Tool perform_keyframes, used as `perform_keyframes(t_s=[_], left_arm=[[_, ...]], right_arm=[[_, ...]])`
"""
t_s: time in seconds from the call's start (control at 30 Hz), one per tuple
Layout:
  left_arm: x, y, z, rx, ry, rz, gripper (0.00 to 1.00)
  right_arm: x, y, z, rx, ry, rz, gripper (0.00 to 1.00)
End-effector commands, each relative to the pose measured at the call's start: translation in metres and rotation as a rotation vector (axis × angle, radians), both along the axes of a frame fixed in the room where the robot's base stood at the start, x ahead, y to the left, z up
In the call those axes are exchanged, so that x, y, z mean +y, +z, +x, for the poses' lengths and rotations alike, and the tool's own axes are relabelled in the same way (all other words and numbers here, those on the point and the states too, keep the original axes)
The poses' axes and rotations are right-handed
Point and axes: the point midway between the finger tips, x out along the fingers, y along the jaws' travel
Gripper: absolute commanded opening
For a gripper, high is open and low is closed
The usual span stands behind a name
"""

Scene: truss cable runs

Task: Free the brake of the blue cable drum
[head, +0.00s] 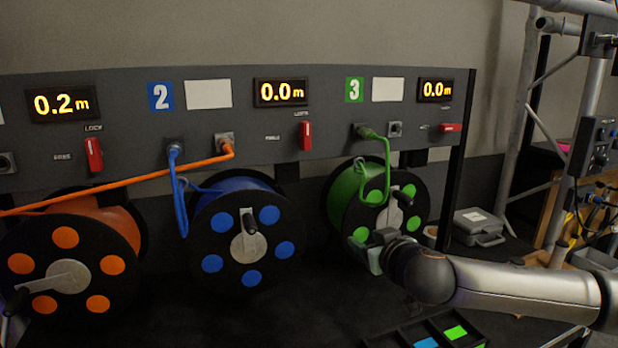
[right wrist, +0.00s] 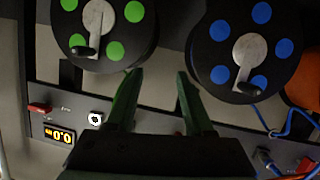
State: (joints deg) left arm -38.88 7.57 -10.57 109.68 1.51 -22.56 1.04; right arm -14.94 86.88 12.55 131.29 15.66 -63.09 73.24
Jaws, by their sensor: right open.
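The blue cable drum (head: 240,228) hangs under the panel's blue "2" label, its crank (head: 247,222) on its face. It also shows in the right wrist view (right wrist: 222,57). Its red brake lever (head: 306,135) stands upright, pointing at "LOCK"; the other marking, apparently "FREE", is to its left. In the right wrist view a small red bit behind the gripper may be this lever. My right gripper (head: 362,252) is open and empty, in front of the green drum's lower left, below and right of the lever; its spread fingers (right wrist: 158,75) touch nothing visible. My left gripper is not in view.
The green drum (head: 345,205) has a horizontal red lever (head: 449,127); the orange drum (head: 72,265) has an upright one (head: 94,155). An orange cable (head: 120,181) crosses left from a panel socket. A blue cable (head: 179,205) hangs beside the blue drum. A tray (head: 400,338) lies below.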

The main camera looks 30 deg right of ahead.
Motion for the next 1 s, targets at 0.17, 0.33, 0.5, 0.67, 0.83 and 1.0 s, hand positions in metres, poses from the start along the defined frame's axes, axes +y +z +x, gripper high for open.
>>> perform_keyframes(t_s=[0.17,0.33,0.5,0.67,0.83,1.0], left_arm=[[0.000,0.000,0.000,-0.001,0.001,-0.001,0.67],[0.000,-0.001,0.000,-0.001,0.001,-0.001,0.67],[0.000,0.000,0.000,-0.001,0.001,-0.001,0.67],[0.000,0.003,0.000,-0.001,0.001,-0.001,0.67],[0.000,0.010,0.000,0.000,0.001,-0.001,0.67],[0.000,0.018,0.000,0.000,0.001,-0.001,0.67]], right_arm=[[0.027,0.099,0.020,-0.184,0.047,-0.002,0.53],[0.054,0.154,0.025,-0.285,0.090,0.019,0.53],[0.068,0.175,0.026,-0.323,0.111,0.032,0.53],[0.066,0.177,0.037,-0.325,0.111,0.034,0.53],[0.060,0.178,0.062,-0.322,0.110,0.030,0.53],[0.053,0.178,0.092,-0.322,0.110,0.029,0.53]])
